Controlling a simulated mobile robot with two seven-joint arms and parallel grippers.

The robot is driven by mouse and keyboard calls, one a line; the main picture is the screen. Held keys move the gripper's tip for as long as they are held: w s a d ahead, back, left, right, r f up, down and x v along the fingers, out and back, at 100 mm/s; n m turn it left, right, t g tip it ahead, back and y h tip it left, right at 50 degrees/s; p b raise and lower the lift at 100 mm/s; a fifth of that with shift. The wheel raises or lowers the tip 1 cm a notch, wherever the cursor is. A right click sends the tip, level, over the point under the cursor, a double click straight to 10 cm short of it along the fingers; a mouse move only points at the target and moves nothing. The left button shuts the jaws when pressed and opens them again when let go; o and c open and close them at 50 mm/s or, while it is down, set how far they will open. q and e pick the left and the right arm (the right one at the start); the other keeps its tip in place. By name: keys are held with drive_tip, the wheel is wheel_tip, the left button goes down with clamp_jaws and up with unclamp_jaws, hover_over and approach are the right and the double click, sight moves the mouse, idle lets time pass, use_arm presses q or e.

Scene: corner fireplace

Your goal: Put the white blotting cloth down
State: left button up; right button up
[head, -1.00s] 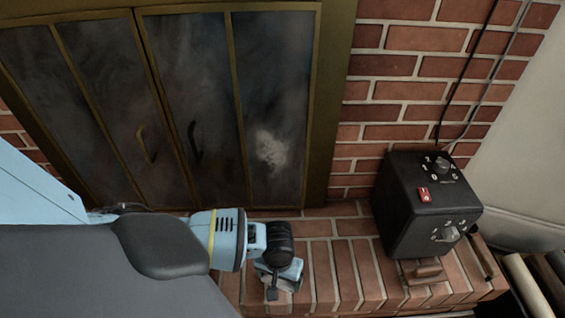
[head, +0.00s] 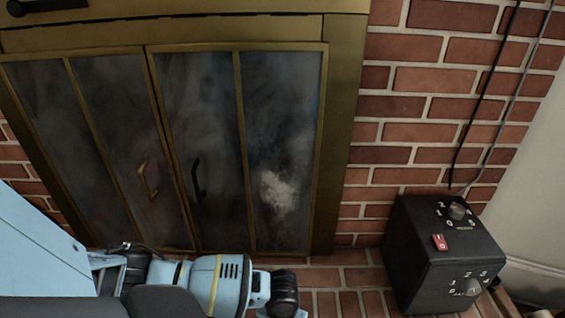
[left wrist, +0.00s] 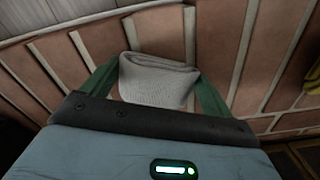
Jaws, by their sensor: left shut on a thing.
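The white blotting cloth (left wrist: 158,82) looks like a folded, greyish-white pad in the left wrist view. It sits between the two green fingers of my left gripper (left wrist: 155,78), which is shut on it. Red brick hearth (left wrist: 255,60) shows behind and around the cloth; I cannot tell whether the cloth touches it. In the head view my left arm comes in from the left, and its wrist reaches the bottom edge over the hearth (head: 345,280). The fingers and the cloth are cut off there. My right gripper is in neither view.
Brass-framed glass fireplace doors (head: 170,150) stand behind my left arm, with a pale smudge (head: 278,192) on the right pane. A black control box (head: 445,255) with dials and a red switch stands on the hearth to the right. Cables (head: 487,90) hang on the brick wall above it.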

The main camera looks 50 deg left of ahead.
use_arm(q)
drive_tip(key=shift+f, duration=0.15)
drive_tip(key=o, duration=0.8)
drive_tip(key=shift+c, duration=0.2)
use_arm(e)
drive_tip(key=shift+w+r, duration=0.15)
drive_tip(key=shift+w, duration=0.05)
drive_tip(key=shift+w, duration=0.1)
use_arm(q)
drive_tip(key=shift+r, duration=0.35)
wheel_tip(320, 180, up, 12)
drive_tip(key=p, duration=0.6)
drive_tip(key=shift+f, duration=0.2)
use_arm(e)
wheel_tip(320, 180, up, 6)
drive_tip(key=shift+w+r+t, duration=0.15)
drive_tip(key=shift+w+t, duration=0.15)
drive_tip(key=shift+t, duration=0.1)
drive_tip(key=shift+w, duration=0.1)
